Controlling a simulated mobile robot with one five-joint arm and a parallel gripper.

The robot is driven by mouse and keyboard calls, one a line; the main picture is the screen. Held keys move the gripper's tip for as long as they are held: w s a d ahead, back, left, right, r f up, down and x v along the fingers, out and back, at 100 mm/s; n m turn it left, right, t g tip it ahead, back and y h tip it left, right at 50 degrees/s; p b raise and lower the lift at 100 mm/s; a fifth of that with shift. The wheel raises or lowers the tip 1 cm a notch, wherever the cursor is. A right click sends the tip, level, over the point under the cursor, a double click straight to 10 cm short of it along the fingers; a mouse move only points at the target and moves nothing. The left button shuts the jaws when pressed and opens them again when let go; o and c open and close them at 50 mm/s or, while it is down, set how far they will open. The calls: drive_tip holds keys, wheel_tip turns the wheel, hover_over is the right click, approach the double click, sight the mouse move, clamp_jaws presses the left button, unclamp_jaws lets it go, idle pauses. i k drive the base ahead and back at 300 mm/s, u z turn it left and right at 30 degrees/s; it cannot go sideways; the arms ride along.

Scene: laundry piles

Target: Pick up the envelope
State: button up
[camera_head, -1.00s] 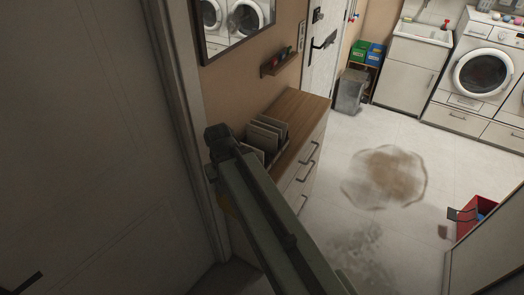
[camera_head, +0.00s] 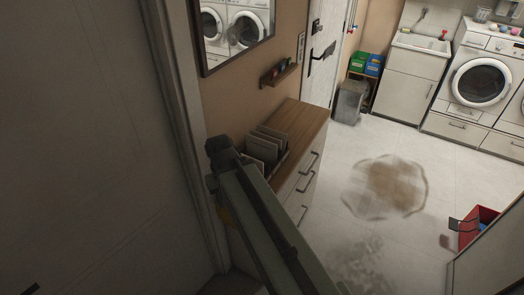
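Several pale upright flat pieces that look like envelopes (camera_head: 262,148) stand in a holder on the wooden top of a white drawer cabinet (camera_head: 301,120). I cannot tell which one is the envelope of the task. My arm, a long green-grey link, reaches up from the bottom of the view and covers part of the cabinet's near end. Its dark far end is just left of the envelopes. My gripper's fingers cannot be made out, and nothing held can be seen.
A door frame (camera_head: 186,130) and large grey surface stand close on the left. A mirror (camera_head: 235,30) and small shelf (camera_head: 281,74) hang above the cabinet. Open floor (camera_head: 345,145) with brown and grey stains lies right. A red bin (camera_head: 478,226), grey bin (camera_head: 350,101) and washing machine (camera_head: 482,80) stand beyond.

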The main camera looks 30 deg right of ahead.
sight(264, 150)
drive_tip(key=u, duration=1.85)
drive_tip(key=k, duration=1.05)
drive_tip(key=z, duration=0.75)
drive_tip(key=i, duration=1)
drive_tip(key=u, duration=0.05)
